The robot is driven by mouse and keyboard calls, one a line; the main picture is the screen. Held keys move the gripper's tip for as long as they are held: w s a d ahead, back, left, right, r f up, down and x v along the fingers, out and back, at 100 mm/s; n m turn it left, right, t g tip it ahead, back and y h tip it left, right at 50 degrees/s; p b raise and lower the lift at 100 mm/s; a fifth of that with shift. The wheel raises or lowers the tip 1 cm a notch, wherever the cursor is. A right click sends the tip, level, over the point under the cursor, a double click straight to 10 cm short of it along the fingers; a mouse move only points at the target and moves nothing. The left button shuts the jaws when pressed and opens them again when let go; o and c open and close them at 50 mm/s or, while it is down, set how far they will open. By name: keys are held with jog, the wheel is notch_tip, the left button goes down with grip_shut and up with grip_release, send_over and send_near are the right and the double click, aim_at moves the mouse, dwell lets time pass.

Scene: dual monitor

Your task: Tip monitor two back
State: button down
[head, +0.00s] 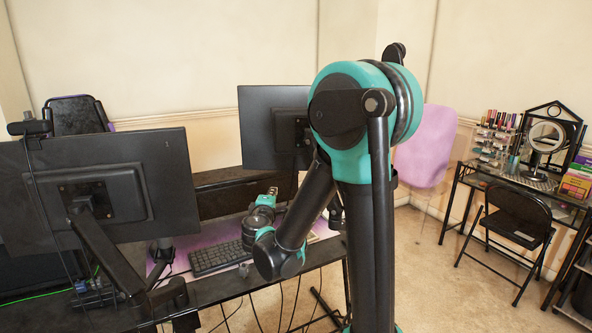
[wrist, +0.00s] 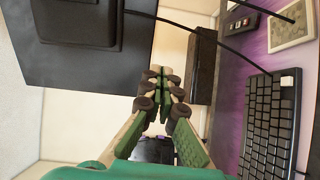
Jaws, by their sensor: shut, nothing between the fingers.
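Two dark monitors show their backs in the head view. The left monitor (head: 150,185) is large and near, on a jointed arm mount. The right monitor (head: 262,125) is farther off, with its right part and mount partly hidden behind my arm. No label shows which is monitor two. In the wrist view, a monitor back (wrist: 60,65) with a raised housing fills the upper left, apparently the right one. My gripper (wrist: 161,72) is shut and empty, its fingertips beside and apart from that monitor's edge.
A black keyboard (head: 215,258) lies on the purple-covered desk close under my gripper; it also shows in the wrist view (wrist: 270,125). A thin cable (wrist: 190,25) crosses near the monitor. A dark bar (wrist: 202,65) stands beyond. A folding chair (head: 515,225) is at right.

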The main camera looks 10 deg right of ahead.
aim_at(276, 166)
jog(key=w+d+n, duration=0.1)
jog(key=w+d, duration=0.1)
jog(key=w, duration=1.3)
jog(key=shift+d+r+t+y, duration=0.2)
jog(key=shift+r+t+y, duration=0.1)
jog(key=shift+r+t, duration=0.1)
jog(key=w, duration=0.1)
jog(key=w+r, duration=0.1)
jog(key=w, duration=0.1)
jog(key=w+d+r, duration=0.1)
jog(key=w, duration=0.1)
jog(key=shift+s+f, duration=0.1)
